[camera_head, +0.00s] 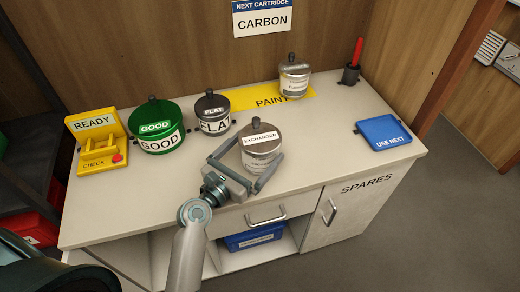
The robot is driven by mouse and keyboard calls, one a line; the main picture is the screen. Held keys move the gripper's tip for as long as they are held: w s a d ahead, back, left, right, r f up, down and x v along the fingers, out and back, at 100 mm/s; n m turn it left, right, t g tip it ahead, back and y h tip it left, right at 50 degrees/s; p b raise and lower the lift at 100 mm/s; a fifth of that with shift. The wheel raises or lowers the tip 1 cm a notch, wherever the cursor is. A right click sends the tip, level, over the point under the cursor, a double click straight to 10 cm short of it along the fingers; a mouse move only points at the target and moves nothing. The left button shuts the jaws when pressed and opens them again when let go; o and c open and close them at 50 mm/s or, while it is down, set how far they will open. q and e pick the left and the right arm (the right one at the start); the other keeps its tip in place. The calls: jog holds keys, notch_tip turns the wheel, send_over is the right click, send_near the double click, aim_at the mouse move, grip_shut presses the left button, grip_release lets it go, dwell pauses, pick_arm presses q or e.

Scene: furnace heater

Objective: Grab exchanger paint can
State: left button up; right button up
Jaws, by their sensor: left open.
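The exchanger paint can (262,158) is a metal can with a brown lid, a knob and a white EXCHANGER label. It stands upright near the front edge of the white counter. My left gripper (252,157) is open, with one finger on each side of this can. I cannot tell whether the fingers touch it. A second, silver can (294,82) stands at the back on a yellow PAINT mat (244,98); its label is too small to read surely. My right gripper is not in view.
On the counter (325,135) stand a green GOOD can (156,128), a dark-lidded FLAT can (212,113), a yellow READY stand (97,142), a blue USE NEXT tray (383,132) and a holder with a red stick (353,66). The counter between the exchanger can and blue tray is clear.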

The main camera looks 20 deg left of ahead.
pick_arm(q)
jog(key=shift+w+d, duration=0.1)
jog(key=shift+w, duration=0.1)
jog(key=shift+w+d+r, duration=0.1)
jog(key=shift+w+d, duration=0.15)
jog(key=shift+w, duration=0.25)
jog(key=x, duration=0.3)
jog(key=shift+d+p, duration=0.15)
jog(key=shift+p, duration=0.2)
jog(key=shift+w+d, duration=0.15)
jog(key=shift+w, duration=0.3)
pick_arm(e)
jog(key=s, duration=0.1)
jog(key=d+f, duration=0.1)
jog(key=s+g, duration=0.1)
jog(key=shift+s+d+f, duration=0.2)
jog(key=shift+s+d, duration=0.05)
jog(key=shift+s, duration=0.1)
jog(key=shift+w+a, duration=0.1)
pick_arm(q)
jog(key=c, duration=2.1)
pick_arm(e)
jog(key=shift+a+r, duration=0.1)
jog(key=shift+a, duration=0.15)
pick_arm(q)
jog(key=shift+r, duration=0.1)
